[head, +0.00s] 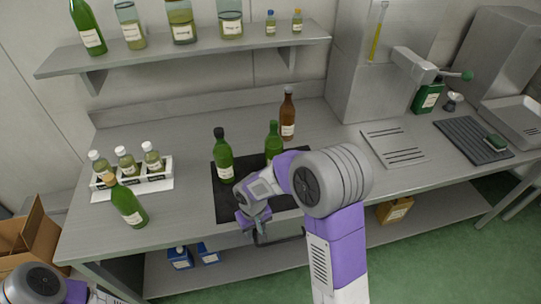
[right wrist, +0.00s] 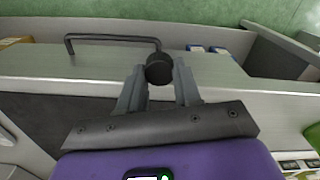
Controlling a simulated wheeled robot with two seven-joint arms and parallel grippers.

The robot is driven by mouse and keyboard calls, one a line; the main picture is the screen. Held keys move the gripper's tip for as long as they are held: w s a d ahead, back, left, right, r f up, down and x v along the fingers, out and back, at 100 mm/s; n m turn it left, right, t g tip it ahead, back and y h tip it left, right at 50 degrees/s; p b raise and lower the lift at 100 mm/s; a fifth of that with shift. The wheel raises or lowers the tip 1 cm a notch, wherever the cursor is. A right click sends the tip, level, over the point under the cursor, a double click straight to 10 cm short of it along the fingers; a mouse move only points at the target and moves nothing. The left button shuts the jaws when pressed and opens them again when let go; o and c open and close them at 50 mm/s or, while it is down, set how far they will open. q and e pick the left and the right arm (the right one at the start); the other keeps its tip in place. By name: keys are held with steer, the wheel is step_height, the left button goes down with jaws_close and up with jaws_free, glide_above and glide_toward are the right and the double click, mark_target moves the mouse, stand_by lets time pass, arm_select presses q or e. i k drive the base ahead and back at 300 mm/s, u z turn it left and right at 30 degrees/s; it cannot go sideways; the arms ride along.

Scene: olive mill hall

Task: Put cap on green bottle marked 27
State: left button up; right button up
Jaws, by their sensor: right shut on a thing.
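My right gripper (head: 255,232) is low over the front edge of the bench. In the right wrist view its two fingers (right wrist: 159,88) are shut on a small round black cap (right wrist: 159,69). A green bottle (head: 273,141) with no dark cap visible stands upright on the dark mat (head: 228,204), partly hidden behind my right arm. Another green bottle (head: 223,158) with a dark top stands on the mat to its left. I cannot read the number 27 on any label. Part of my left arm shows at the lower left, but its gripper does not.
A brown bottle (head: 288,116) stands behind the mat. A cork-topped green bottle (head: 127,205) and a white rack (head: 133,178) of small bottles are at left. A black handle (right wrist: 112,37) juts from the bench front. A slotted plate (head: 394,145) lies at right.

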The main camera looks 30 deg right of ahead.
mark_target(273, 143)
steer(key=u, duration=2.2)
steer(key=k, duration=1.45)
steer(key=z, duration=2.1)
